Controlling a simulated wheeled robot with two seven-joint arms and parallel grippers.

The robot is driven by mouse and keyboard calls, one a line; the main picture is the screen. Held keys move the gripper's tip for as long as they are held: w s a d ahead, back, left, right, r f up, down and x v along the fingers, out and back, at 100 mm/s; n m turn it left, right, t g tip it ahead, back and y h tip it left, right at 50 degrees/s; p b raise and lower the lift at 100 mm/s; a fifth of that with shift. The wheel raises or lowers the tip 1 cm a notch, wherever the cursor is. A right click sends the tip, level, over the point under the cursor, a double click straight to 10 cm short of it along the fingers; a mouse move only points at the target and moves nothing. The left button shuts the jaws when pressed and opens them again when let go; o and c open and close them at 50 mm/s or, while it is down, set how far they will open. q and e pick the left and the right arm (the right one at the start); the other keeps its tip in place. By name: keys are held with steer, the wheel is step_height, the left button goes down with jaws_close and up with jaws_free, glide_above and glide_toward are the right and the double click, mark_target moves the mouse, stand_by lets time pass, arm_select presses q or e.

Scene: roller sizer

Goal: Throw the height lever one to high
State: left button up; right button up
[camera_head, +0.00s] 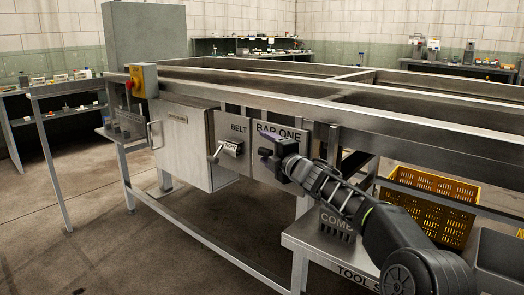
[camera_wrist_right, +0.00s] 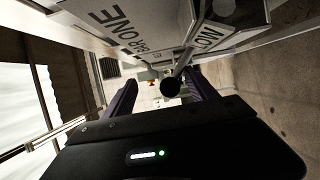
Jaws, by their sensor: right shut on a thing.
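My right gripper (camera_head: 272,152) is at the panel (camera_head: 293,138) whose lettering ends in "ONE", on the front of the machine. The right wrist view shows the height lever's round black knob (camera_wrist_right: 171,87) between the two dark fingers. The gripper is shut on this lever. A metal rod runs from the knob toward the panel, beside a plate (camera_wrist_right: 207,38) that appears to read "LOW". In the head view the gripper hides most of the lever. My left gripper is not in view.
Left of the panel is a belt lever (camera_head: 215,155) with a "TIGHT" plate, then a grey cabinet (camera_head: 184,145). A yellow switch box with a red button (camera_head: 144,81) is at the far left. A yellow crate (camera_head: 432,190) and a tool shelf (camera_head: 312,245) lie at right.

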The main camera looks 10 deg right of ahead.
steer(key=s+d+r, duration=0.3)
steer(key=d, duration=0.1)
steer(key=shift+s+d+h, duration=0.15)
steer(key=shift+s+h, duration=0.15)
steer(key=shift+s, duration=0.05)
steer(key=shift+a+f, duration=0.1)
steer(key=shift+a, duration=0.1)
